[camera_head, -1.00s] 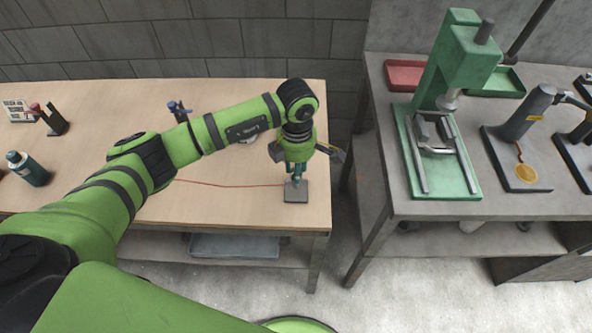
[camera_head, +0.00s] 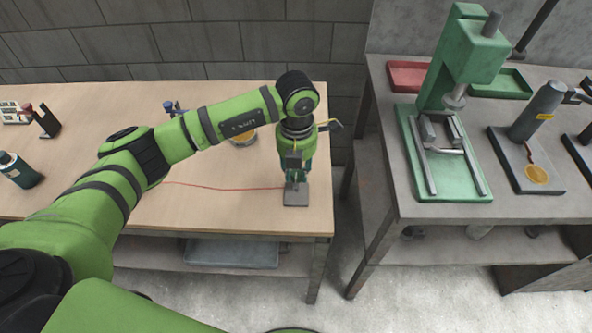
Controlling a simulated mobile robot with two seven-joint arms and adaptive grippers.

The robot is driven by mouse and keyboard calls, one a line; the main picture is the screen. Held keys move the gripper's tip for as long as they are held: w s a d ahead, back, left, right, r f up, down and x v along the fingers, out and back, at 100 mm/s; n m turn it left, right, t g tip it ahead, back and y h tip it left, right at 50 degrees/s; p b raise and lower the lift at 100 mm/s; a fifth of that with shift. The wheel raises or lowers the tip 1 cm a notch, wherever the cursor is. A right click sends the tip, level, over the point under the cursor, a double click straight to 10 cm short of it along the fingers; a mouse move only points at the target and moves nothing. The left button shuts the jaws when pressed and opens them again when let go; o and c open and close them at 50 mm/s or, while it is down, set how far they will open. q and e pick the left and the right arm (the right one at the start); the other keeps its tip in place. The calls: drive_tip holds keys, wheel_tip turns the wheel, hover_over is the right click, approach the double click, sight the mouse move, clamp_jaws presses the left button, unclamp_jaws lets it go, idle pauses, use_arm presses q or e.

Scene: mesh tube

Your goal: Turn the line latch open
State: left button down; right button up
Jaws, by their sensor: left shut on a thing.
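The line latch (camera_head: 296,198) sits on a small grey base plate near the right front corner of the wooden table. A thin red line (camera_head: 215,188) runs along the table to it from the left. My left gripper (camera_head: 295,180) points down over the plate and is shut on the latch's upper part. The fingers and wrist hide most of that part, so I cannot tell which way the latch is turned. My right gripper is not in view.

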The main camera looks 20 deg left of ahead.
sight(298, 172)
use_arm(q)
drive_tip(key=shift+d+n, duration=0.1)
drive_tip(key=shift+n, duration=0.5)
drive_tip(key=shift+w, duration=0.1)
drive_tip(key=c, duration=1)
unclamp_jaws()
drive_tip(key=shift+c, duration=0.2)
drive_tip(key=shift+o, duration=0.3)
drive_tip(key=shift+w, duration=0.1)
drive_tip(key=shift+r, duration=0.2)
wheel_tip(298, 172, up, 12)
drive_tip(key=shift+f, duration=0.2)
